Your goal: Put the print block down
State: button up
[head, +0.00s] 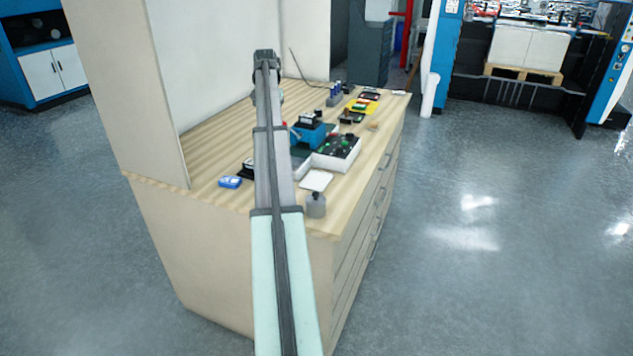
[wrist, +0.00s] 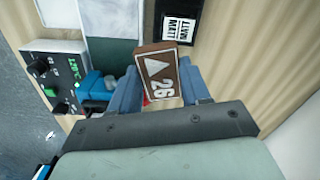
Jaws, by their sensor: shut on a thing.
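The print block (wrist: 158,73) is a brown slab with a white triangle and the number 26 on its face. In the wrist view it sits between the two blue-grey fingers of my gripper (wrist: 163,88), which is shut on it. The block is tilted in the picture, above the wooden worktop. I cannot tell its exact height or whether it touches anything below. In the head view my arm covers this part of the bench, and I cannot make out the block or gripper clearly there.
A control box (wrist: 56,84) with knobs and a green display stands left, beside a blue device (wrist: 97,88).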

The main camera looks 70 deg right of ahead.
jog(key=s+a+f+m, duration=0.1)
jog(key=s+a+f, duration=0.1)
jog(key=s+a, duration=0.35)
jog(key=s+a+f+m, duration=0.1)
jog(key=s+a+f, duration=0.15)
jog(key=s, duration=0.65)
jog(key=m, duration=0.1)
send_over(316, 181)
notch_tip(316, 181, down, 9)
jog(key=shift+a+r, duration=0.1)
jog(key=shift+r, duration=0.05)
jog(key=shift+f, duration=0.2)
jog(key=o, duration=1)
jog(key=shift+o, duration=0.2)
notch_tip(316, 181, up, 12)
jog(key=shift+r, duration=0.2)
